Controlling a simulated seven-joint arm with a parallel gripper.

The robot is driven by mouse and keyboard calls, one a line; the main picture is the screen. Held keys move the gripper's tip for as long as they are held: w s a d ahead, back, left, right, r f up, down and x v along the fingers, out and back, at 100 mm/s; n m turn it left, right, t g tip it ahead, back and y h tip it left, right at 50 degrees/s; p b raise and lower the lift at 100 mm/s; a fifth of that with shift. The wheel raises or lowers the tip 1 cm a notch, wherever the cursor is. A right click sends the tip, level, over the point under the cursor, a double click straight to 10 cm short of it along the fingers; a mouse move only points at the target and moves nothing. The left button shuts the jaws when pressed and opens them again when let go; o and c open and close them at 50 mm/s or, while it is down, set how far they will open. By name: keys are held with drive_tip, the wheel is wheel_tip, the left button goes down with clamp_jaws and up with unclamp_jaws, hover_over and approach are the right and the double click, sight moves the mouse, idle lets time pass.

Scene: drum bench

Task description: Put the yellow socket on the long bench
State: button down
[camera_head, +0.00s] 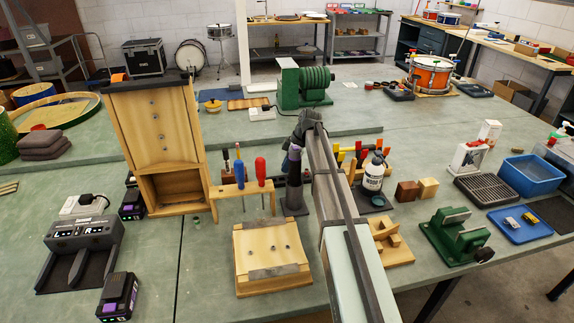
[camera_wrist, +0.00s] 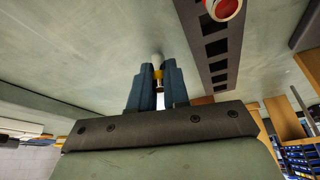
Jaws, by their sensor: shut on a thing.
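My gripper (camera_wrist: 158,76) shows in the wrist view with its two dark blue fingers close together. A small yellow piece (camera_wrist: 158,75), apparently the yellow socket, sits between the fingertips, and the fingers are shut on it. Most of it is hidden by the fingers. A pale green-grey surface (camera_wrist: 80,50) lies beyond the fingertips; the gap to it is hard to judge. In the head view my arm reaches over the green bench top (camera_head: 215,265), and the socket cannot be made out there. Which bench top is the long bench is not certain.
In the wrist view a dark rail with square holes (camera_wrist: 216,48) and a red round thing (camera_wrist: 222,8) lie right of the fingers. In the head view a wooden tool rack (camera_head: 240,188), a wooden block (camera_head: 270,258) and a white bottle (camera_head: 374,172) stand near my arm.

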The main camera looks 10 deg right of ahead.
drive_tip(key=shift+f, duration=0.1)
drive_tip(key=c, duration=1.1)
unclamp_jaws()
drive_tip(key=v, duration=1.2)
